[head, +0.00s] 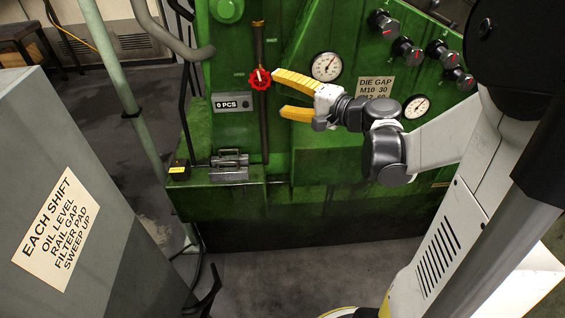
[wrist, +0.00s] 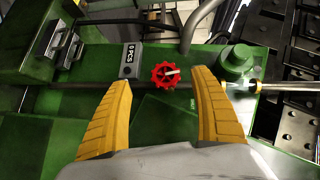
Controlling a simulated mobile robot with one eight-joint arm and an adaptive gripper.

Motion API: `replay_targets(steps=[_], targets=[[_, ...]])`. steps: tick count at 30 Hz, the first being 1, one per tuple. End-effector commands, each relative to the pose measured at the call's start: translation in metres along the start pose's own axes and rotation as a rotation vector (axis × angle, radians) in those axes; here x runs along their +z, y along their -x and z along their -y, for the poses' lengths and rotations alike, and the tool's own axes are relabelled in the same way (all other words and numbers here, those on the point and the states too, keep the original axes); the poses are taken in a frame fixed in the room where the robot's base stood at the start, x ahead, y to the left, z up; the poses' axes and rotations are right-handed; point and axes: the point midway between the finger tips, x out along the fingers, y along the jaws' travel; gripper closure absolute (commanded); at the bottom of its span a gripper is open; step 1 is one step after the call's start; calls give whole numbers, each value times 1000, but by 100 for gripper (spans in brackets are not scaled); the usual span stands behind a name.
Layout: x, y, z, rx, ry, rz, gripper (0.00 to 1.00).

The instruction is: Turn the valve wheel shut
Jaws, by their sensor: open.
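The valve wheel (head: 260,78) is a small red handwheel with a notched rim. It is on a dark vertical pipe (head: 264,130) on the front of the green machine. My gripper (head: 279,94) has two yellow fingers and is open, to the right of the wheel. The upper finger's tip is close to the wheel in the head view; I cannot tell whether it touches. In the wrist view the wheel (wrist: 165,75) shows whole, with a pale bar at its middle, beyond and between the open fingers (wrist: 162,82). Nothing is between the fingers.
A counter plate reading "0 PCS" (head: 233,102) is left of the pipe. Gauges (head: 326,66) and several black knobs (head: 407,50) are to the right. A grey cabinet (head: 75,200) stands at left, with open floor (head: 270,270) between.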

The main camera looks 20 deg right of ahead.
Motion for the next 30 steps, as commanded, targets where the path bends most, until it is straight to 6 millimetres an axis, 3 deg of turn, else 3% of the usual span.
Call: replay_targets(steps=[7,14,21,30], targets=[[58,0,-1,182,147,87,27],[106,16,-9,354,316,165,27],[144,47,-19,522,517,235,27],[171,95,-30,703,787,302,27]])
